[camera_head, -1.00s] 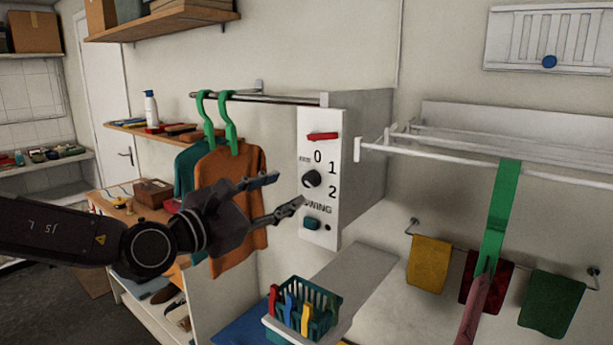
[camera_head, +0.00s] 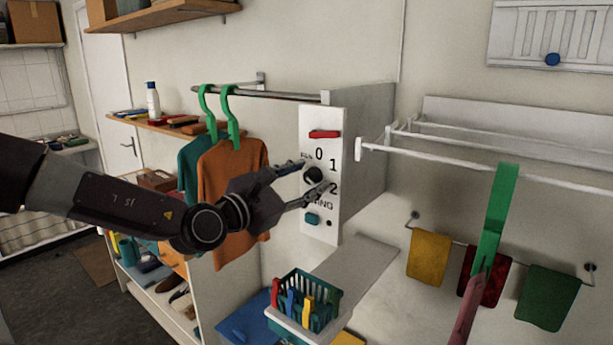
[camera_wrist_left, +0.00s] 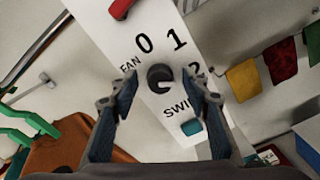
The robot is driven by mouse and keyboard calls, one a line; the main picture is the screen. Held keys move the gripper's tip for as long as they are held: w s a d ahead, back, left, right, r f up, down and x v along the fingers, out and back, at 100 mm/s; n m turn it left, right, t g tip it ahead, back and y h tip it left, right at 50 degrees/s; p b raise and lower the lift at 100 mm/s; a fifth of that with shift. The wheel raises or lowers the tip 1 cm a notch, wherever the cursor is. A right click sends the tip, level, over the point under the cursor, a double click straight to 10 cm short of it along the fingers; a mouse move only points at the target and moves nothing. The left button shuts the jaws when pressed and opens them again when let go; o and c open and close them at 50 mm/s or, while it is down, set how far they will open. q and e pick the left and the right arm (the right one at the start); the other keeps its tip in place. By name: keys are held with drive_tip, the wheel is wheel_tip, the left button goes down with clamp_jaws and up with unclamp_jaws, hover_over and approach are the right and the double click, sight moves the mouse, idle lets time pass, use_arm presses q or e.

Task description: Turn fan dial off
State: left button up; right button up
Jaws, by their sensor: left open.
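The black round fan dial (camera_head: 313,175) is on the white front panel (camera_head: 333,211) of a wall box, beside the printed 0, 1 and 2. My left gripper (camera_head: 315,177) is open in front of the dial, its two fingers pointing at the panel above and below it. In the left wrist view the dial (camera_wrist_left: 160,76) shows between the fingertips of my left gripper (camera_wrist_left: 158,100), a little beyond them, with a gap on each side. I cannot tell for sure which number the dial points at. My right gripper is not in view.
A red switch (camera_head: 324,134) is above the dial and a teal button (camera_head: 312,219) below it. An orange shirt (camera_head: 228,195) hangs left on a rail. A white drying rack (camera_head: 450,148) juts out at right. A teal basket (camera_head: 306,300) with clothespins stands below.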

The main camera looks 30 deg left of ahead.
use_arm(q)
drive_tip(key=shift+w, duration=0.2)
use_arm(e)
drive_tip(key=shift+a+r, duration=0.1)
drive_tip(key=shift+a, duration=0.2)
use_arm(q)
drive_tip(key=c, duration=1.1)
